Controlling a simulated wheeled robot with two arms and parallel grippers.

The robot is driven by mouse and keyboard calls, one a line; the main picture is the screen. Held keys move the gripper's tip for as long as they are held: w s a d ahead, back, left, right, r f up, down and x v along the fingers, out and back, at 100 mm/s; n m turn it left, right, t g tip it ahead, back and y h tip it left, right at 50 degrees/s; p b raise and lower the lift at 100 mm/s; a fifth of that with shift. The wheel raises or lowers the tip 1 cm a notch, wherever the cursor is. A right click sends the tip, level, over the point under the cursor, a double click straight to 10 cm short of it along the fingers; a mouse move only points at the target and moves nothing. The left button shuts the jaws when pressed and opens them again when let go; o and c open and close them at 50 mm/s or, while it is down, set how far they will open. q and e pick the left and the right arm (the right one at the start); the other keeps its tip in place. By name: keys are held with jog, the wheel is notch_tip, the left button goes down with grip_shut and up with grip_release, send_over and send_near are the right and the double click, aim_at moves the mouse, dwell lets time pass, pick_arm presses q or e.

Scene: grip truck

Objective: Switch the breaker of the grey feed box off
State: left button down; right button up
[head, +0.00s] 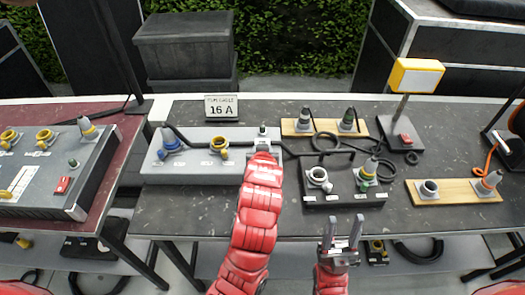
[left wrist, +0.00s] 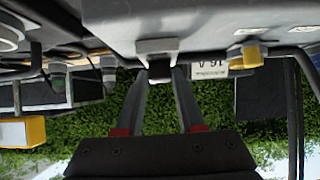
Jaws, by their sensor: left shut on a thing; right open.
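The grey feed box (head: 190,172) lies on the dark table, with a blue plug (head: 170,141) and a yellow socket (head: 219,146) on it. Its breaker (head: 263,131) is at its right end, partly covered by my left arm. My left gripper (left wrist: 161,76) reaches the box there. In the left wrist view, which is upside down, its fingers are shut on a dark lever (left wrist: 159,68) in a grey bracket on the box (left wrist: 200,22). The lever's on or off position cannot be told. My right gripper (head: 342,236) is open and empty at the table's front edge.
A black box (head: 345,200) with sockets stands to the right. A small sign reading 16 A (head: 221,108) is behind the feed box. Another grey panel (head: 45,185) with a red switch is on the left table. Wooden boards, cables and a yellow lamp (head: 415,76) are further right.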

pick_arm(q)
jog(key=c, duration=0.5)
grip_release()
jog(key=shift+w, duration=0.1)
jog(key=shift+s+r, duration=0.2)
jog(key=shift+s, duration=0.2)
jog(key=b+v, duration=0.1)
jog(key=v, duration=0.3)
jog(key=shift+s+d+r, duration=0.1)
jog(key=p+v, duration=1.2)
jog(key=p, duration=0.6)
jog(key=shift+s+r, duration=0.1)
jog(key=shift+s, duration=0.05)
